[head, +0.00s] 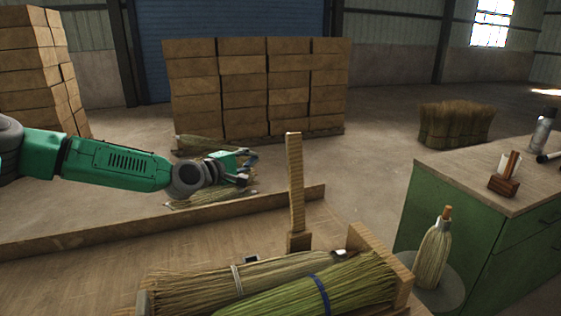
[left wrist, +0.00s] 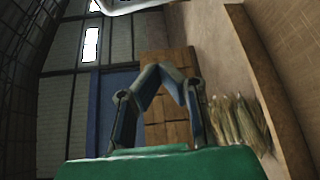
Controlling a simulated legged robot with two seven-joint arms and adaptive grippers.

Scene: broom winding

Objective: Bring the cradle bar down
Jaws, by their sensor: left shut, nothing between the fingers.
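The cradle bar (head: 295,185) looks to be the wooden post standing upright at the back of the bench, rising from a block. Below it, a wooden cradle (head: 398,268) holds broom bundles: a pale one (head: 205,287) with a white band and a greener one (head: 335,290) with a blue band. My left gripper (head: 248,172) is left of the post's upper part in the head view and apart from it. Its fingers (left wrist: 160,72) meet at the tips in the left wrist view, with nothing between them. My right gripper is in neither view.
The wooden bench (head: 100,268) has a raised back ledge (head: 130,229). Straw bundles (head: 205,195) lie beyond it. At the right, a green cabinet (head: 455,225) carries a small wooden holder (head: 505,182) and a metal bottle (head: 543,130). A small broom (head: 434,255) stands on a round grey base.

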